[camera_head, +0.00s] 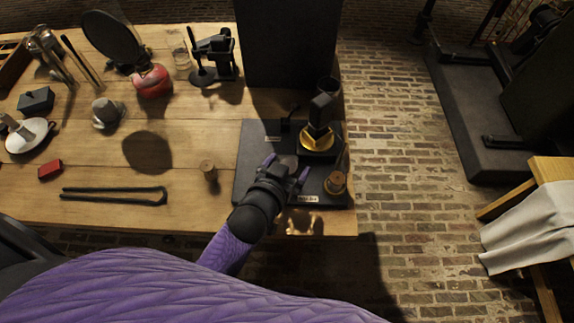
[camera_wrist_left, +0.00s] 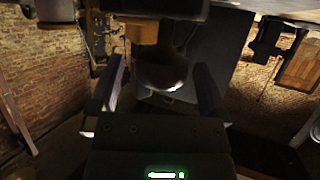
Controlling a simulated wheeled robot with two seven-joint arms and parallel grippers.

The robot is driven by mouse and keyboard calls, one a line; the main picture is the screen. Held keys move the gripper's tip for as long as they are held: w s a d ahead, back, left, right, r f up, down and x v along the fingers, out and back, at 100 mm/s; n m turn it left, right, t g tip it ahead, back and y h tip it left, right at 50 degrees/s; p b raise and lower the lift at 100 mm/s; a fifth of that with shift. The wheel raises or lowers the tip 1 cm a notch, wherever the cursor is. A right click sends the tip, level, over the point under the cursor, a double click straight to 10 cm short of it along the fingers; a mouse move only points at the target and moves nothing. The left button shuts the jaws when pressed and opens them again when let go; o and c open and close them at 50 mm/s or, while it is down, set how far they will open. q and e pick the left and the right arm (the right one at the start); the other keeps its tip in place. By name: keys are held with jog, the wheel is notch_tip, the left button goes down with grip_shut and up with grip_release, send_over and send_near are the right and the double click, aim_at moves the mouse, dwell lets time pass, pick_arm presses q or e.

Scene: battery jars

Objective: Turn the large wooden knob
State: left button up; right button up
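The wooden knob (camera_head: 335,183) is a round brown piece near the right front corner of a black base plate (camera_head: 252,150) on the table. My left gripper (camera_head: 286,168) is over the front of this plate, to the left of the knob and apart from it. Its two purple fingers are spread with nothing held between them. In the left wrist view the open fingers (camera_wrist_left: 160,88) show a dark rounded form with a bright glint beyond them, too dim to name. A yellowish-brown piece above it may be the knob; I cannot tell. My right gripper is not in view.
A brass-and-black device (camera_head: 318,139) stands on the plate behind the knob. A small cork-like piece (camera_head: 208,170) and black tongs (camera_head: 113,194) lie left on the wooden table (camera_head: 190,205). A tall dark panel (camera_head: 288,45) stands behind. The table's right edge is close to the knob.

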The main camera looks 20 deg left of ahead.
pick_arm(q)
jog(key=c, duration=1.2)
jog(key=shift+r+m+h+p, duration=0.3)
jog(key=shift+m+h+p, duration=0.15)
jog(key=shift+p, duration=0.55)
jog(key=shift+f+m+h+p, duration=0.25)
jog(key=shift+m+h+p, duration=0.1)
jog(key=shift+h+p, duration=0.1)
jog(key=shift+f, duration=0.1)
jog(key=o, duration=1.3)
